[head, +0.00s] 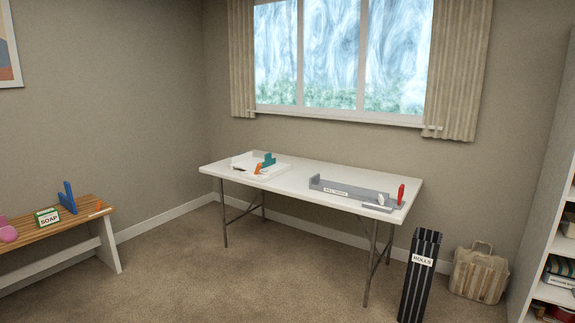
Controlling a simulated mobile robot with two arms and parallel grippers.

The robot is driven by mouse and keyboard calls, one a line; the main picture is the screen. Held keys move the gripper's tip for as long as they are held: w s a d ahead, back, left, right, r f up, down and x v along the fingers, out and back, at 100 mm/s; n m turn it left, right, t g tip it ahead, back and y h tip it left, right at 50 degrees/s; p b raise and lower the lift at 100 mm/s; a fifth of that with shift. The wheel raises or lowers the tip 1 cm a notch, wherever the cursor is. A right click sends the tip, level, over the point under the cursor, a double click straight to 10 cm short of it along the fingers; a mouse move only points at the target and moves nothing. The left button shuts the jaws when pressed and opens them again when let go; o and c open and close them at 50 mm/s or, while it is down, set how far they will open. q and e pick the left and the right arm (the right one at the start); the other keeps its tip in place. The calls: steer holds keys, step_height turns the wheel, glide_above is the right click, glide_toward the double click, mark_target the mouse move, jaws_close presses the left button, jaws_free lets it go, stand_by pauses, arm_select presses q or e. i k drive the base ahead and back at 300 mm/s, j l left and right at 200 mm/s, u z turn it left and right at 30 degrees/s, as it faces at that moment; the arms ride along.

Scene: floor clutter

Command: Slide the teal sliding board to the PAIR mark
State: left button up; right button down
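A small teal piece (269,160) stands upright at the left part of the white table (318,182), beside a small orange piece (258,168). It is the only teal thing I can see, and it is too small to tell whether it is the sliding board or part of it. It sits on or at a low white tray-like base (279,171). No PAIR mark can be read; the label on the grey tray (362,193) at the table's right is too small to make out. Neither of my grippers is in view.
A wooden bench (60,229) with a soap box (47,216) and a blue upright piece (67,198) stands at left. A dark striped bin (420,277), a beige bag (478,272) and a white shelf (549,250) stand at right. The carpet before the table is clear.

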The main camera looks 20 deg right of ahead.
mark_target(268, 162)
steer(key=i+z, duration=0.1)
steer(key=i, duration=2.25)
steer(key=i+j, duration=0.1)
steer(key=i, duration=2.25)
steer(key=l+z, duration=0.05)
steer(key=l, duration=0.05)
